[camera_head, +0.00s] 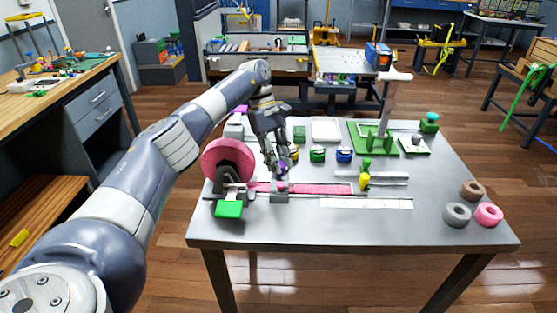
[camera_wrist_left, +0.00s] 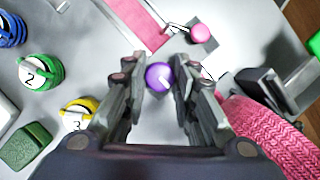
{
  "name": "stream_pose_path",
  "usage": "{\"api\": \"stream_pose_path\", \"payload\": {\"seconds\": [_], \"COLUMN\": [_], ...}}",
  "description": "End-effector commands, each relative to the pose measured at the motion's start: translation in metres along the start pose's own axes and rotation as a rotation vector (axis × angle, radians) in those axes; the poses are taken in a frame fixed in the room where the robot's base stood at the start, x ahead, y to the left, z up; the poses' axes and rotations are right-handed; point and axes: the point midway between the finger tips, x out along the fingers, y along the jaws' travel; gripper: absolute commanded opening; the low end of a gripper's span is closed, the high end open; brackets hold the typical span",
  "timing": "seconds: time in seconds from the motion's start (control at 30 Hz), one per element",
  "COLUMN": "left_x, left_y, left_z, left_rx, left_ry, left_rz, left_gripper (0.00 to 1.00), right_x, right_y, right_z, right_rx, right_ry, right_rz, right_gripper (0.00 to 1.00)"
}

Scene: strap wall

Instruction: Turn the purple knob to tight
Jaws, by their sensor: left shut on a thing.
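The purple knob (camera_wrist_left: 160,76) is a round ball-like top with a small white mark, seen between the fingers of my left gripper (camera_wrist_left: 159,92) in the left wrist view. The gripper is shut on the knob. In the head view the left gripper (camera_head: 283,167) reaches down from above at the table's left part, and the purple knob (camera_head: 282,165) shows only as a small spot between its fingers. A pink strap (camera_head: 318,188) lies flat near the knob; it also shows in the left wrist view (camera_wrist_left: 138,28). My right gripper is not seen.
A pink strap roll (camera_head: 229,160) stands left of the gripper, close beside it; its woven side fills the wrist view's lower right (camera_wrist_left: 262,135). Numbered knobs in green (camera_head: 317,154), blue (camera_head: 344,155) and yellow stand behind.

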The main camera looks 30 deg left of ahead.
Motion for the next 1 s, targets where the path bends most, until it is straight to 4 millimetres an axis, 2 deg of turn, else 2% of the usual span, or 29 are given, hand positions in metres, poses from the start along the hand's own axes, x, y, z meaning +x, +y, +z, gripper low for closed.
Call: {"api": "stream_pose_path", "payload": {"seconds": [0.13,0.17,0.2,0.23,0.53,0.63,1.0], "left_x": [-0.001,-0.001,-0.001,-0.001,-0.001,-0.006,-0.058], "left_y": [0.001,0.001,0.001,0.001,0.0,0.001,0.002], "left_z": [0.0,0.0,0.0,0.0,0.0,0.0,0.0], "left_rx": [0.001,0.001,0.001,0.001,0.0,-0.001,-0.001], "left_ry": [0.001,0.001,0.001,0.001,0.0,0.001,0.001], "left_rz": [0.003,0.003,0.003,0.003,0.001,0.003,0.003], "left_gripper": [0.02,0.33,0.42,0.45,0.45,0.45,0.45], "right_x": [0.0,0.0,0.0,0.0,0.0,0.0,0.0], "right_y": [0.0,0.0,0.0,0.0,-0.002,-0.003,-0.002], "right_z": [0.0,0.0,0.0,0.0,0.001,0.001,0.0], "right_rx": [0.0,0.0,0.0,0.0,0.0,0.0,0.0], "right_ry": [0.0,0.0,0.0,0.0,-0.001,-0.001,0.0], "right_rz": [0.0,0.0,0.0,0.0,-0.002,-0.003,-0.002], "right_gripper": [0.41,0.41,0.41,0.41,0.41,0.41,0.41]}}
